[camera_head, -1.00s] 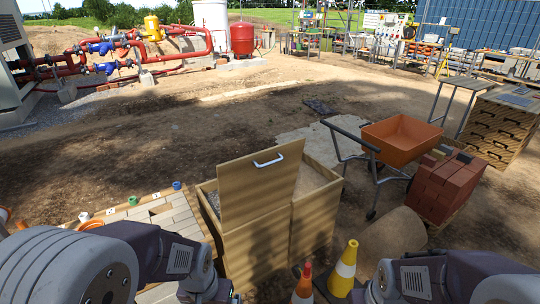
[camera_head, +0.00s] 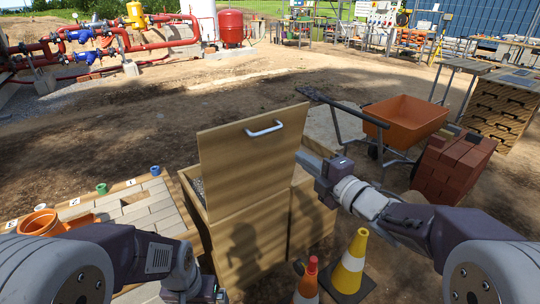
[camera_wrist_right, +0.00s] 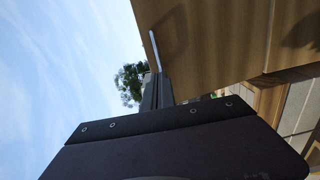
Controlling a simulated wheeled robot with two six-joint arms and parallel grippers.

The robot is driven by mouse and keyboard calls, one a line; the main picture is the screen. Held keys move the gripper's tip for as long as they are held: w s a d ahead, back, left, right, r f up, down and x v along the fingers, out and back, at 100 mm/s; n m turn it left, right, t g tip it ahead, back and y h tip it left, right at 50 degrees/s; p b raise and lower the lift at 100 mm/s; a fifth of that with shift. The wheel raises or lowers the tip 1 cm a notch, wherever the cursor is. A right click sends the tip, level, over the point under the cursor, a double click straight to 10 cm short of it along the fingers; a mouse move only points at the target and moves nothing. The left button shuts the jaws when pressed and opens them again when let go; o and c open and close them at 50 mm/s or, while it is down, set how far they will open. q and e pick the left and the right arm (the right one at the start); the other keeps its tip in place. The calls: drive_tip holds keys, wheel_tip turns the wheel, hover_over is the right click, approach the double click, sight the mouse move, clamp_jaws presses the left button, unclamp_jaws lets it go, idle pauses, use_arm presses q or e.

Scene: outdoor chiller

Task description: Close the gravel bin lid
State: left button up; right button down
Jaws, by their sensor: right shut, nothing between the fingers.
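The gravel bin (camera_head: 235,253) is a wooden box in front of me, with grey gravel showing at its left side. Its tan lid (camera_head: 245,170) stands up, open, with a pale handle (camera_head: 264,128) near the top edge. The lid hides most of the inside. My right gripper (camera_head: 306,159) is shut and empty at the lid's right edge; I cannot tell whether it touches. In the right wrist view its fingers (camera_wrist_right: 158,90) point along the lid (camera_wrist_right: 215,40), close to the handle (camera_wrist_right: 153,50). My left wrist is low at the left; its fingertips are hidden.
A second wooden bin (camera_head: 310,225) adjoins on the right. Two traffic cones (camera_head: 350,262) (camera_head: 308,282) stand in front of it. An orange wheelbarrow (camera_head: 405,118) and a red brick stack (camera_head: 452,165) are at the right. A paver table (camera_head: 150,212) is at the left.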

use_arm(q)
drive_tip(key=shift+r+p, duration=0.8)
drive_tip(key=shift+p, duration=0.2)
use_arm(e)
approach(265, 133)
drive_tip(key=x, duration=0.7)
drive_tip(key=shift+d, duration=0.1)
use_arm(q)
drive_tip(key=shift+r, duration=0.1)
